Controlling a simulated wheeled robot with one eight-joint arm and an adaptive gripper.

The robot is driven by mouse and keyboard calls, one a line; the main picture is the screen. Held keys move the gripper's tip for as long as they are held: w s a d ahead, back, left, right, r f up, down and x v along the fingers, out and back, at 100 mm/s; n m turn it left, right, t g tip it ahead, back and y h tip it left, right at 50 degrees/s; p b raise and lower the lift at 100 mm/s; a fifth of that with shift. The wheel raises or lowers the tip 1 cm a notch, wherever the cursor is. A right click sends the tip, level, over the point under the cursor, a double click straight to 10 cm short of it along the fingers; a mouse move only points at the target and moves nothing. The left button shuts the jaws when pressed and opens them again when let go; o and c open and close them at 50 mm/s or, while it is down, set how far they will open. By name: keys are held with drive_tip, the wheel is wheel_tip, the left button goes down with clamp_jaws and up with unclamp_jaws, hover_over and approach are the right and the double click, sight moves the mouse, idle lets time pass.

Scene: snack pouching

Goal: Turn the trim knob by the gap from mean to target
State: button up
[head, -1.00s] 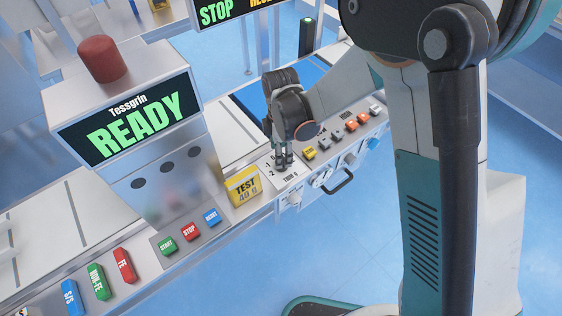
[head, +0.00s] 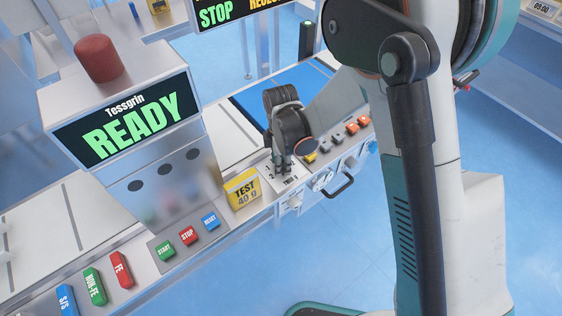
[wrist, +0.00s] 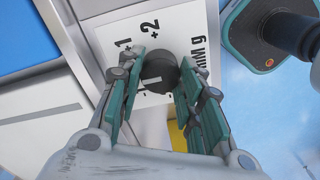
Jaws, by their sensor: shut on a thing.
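The trim knob (wrist: 160,72) is a round dark knob on a white dial plate (wrist: 112,36) marked with numbers such as +1 and +2. My gripper (wrist: 158,84) points down at it in the wrist view, with its two fingers on either side of the knob and closed on it. In the head view my gripper (head: 283,170) stands over the dial plate (head: 290,182) and hides the knob. The knob's pointer cannot be made out.
A yellow TEST 40 g block (head: 242,190) stands just left of the dial plate. A READY display box (head: 125,120) with a red dome is further left. START, STOP and RESET buttons (head: 188,236) lie in front of it. Coloured buttons (head: 338,138) line the panel to the right.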

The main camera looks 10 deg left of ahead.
drive_tip(key=shift+m, duration=0.3)
drive_tip(key=m+b, duration=0.1)
drive_tip(key=m, duration=0.3)
drive_tip(key=shift+m+b, duration=0.65)
drive_tip(key=shift+m, duration=1.45)
drive_tip(key=o, duration=1.1)
drive_tip(key=shift+c, duration=0.2)
drive_tip(key=shift+r, duration=0.15)
